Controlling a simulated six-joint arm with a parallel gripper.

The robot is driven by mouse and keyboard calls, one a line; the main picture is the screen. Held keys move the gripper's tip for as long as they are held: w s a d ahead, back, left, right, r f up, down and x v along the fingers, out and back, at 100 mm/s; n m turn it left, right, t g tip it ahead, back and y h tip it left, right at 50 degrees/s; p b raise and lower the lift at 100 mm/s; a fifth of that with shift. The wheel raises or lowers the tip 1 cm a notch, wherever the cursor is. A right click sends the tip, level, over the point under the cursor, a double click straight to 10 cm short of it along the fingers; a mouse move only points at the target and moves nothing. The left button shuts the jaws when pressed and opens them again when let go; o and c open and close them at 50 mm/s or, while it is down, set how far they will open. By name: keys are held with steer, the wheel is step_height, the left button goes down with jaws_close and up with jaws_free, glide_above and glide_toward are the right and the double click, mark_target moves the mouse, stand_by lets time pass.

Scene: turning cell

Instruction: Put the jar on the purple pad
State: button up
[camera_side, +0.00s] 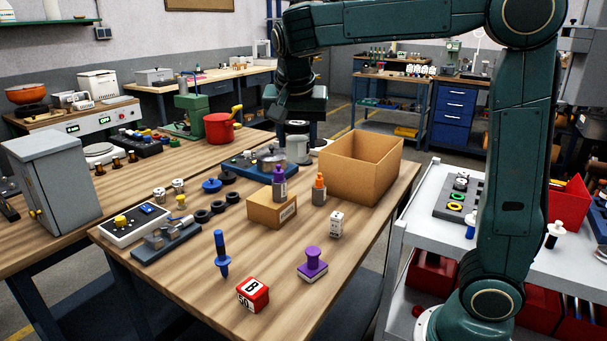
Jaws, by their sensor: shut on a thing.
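My gripper (297,119) points down over the back of the wooden table, left of the cardboard box. It is shut on a pale grey, round thing that looks like the jar (298,149), upright below the dark fingers. Whether the jar touches the table is hard to tell from here. No flat purple pad is clear in this view. A purple-handled, stamp-like thing (313,264) with a pale base stands near the table's front right.
An open cardboard box (361,167) stands right of my gripper. A small brown box (271,209), a purple-topped bottle (279,183) and an orange-topped bottle (319,189) stand in front. A red block (252,294) and a blue tool (221,254) are near the front.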

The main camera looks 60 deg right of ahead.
steer(key=s, duration=0.1)
steer(key=s+a, duration=0.1)
steer(key=s, duration=0.1)
steer(key=s+a, duration=0.1)
steer(key=s, duration=0.1)
steer(key=shift+s+r, duration=0.1)
steer(key=shift+r, duration=0.15)
steer(key=shift+f, duration=0.1)
glide_above(313, 251)
step_height(313, 251, down, 16)
steer(key=shift+r, duration=0.2)
steer(key=shift+f, duration=0.1)
steer(key=shift+f, duration=2)
steer(key=shift+f, duration=0.2)
steer(key=o, duration=1)
